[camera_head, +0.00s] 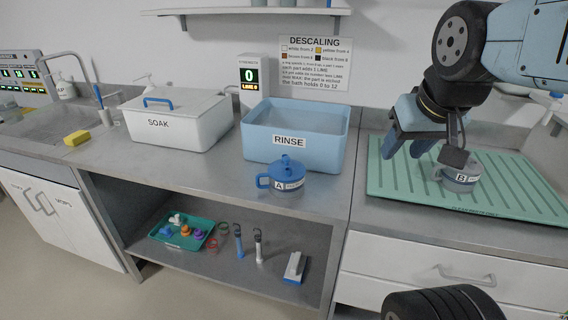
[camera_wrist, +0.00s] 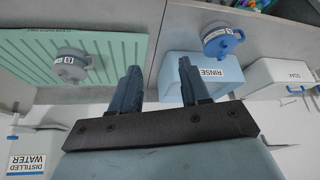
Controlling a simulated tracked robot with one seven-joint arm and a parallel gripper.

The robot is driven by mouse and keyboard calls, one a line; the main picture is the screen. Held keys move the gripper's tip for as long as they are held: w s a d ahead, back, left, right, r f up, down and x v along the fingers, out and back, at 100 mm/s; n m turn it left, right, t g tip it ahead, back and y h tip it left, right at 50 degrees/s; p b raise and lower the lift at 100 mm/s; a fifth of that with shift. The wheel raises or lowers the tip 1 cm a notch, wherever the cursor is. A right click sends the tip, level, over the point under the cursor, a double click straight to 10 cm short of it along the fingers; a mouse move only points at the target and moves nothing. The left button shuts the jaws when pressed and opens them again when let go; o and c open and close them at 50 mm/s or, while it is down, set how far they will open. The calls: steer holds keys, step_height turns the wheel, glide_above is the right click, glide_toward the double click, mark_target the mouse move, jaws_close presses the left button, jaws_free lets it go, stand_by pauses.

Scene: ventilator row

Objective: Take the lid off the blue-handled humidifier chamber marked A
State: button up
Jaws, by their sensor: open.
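The humidifier chamber marked A (camera_head: 287,184) stands upright on the steel counter in front of the rinse tub. It has a blue side handle (camera_head: 262,181) and a blue lid (camera_head: 286,164) with a knob, seated on top. In the wrist view chamber A (camera_wrist: 222,41) is at the upper right. My gripper (camera_head: 428,150) is open and empty above the green mat, to the right of chamber A and apart from it. Its fingers (camera_wrist: 158,82) also show in the wrist view with nothing between them. A grey-handled chamber marked B (camera_head: 461,178) stands on the mat, partly behind my gripper.
The blue rinse tub (camera_head: 251,143) is directly behind chamber A. The white soak box (camera_head: 180,133) with a lid is left of it. The green ribbed mat (camera_head: 400,185) lies at right. A teal tray (camera_head: 163,241) of small parts is on the lower shelf.

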steer(key=w+a, duration=0.2)
steer(key=w, duration=0.3)
steer(key=m+g+h, duration=0.1)
steer(key=m, duration=0.2)
glide_toward(287, 157)
steer(key=x, duration=0.9)
steer(key=shift+f, duration=0.1)
jaws_close()
